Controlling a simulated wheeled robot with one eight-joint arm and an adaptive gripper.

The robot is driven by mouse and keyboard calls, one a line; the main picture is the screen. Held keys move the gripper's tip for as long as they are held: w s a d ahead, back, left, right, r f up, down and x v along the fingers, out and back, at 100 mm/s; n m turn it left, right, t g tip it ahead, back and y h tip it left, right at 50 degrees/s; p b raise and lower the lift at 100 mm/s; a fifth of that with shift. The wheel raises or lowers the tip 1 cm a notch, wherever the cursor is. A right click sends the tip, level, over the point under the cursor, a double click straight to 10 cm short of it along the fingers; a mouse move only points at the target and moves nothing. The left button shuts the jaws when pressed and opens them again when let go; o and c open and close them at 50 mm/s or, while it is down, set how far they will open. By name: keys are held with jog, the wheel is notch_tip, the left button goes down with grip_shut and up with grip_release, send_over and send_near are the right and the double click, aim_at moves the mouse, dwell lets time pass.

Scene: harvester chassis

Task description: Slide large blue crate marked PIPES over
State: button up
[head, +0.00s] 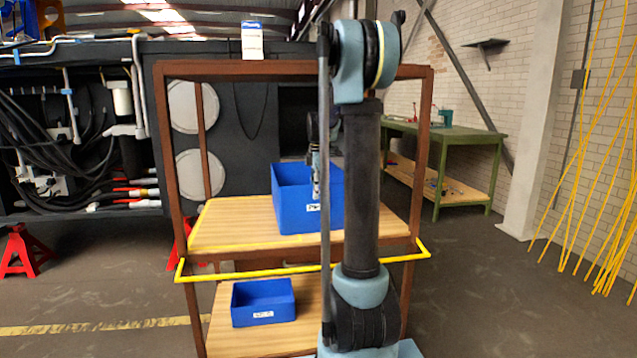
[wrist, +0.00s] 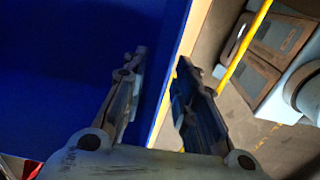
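The large blue crate (head: 290,205) stands on the upper wooden shelf of a brown rack in the head view. The white label (head: 313,208) on its front is small and partly covered, so I cannot read it fully. My arm column hides the crate's right side. My gripper (head: 316,190) is at the crate's front wall, near the label. In the wrist view, the blue crate (wrist: 60,60) fills the left side.
A smaller blue crate (head: 263,303) sits on the lower shelf. A yellow rail (head: 255,272) runs across the rack's front. The upper shelf (head: 230,222) is bare to the left of the large crate. A green workbench (head: 445,140) stands behind at right.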

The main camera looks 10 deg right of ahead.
jog(key=shift+f, duration=2.25)
grip_shut()
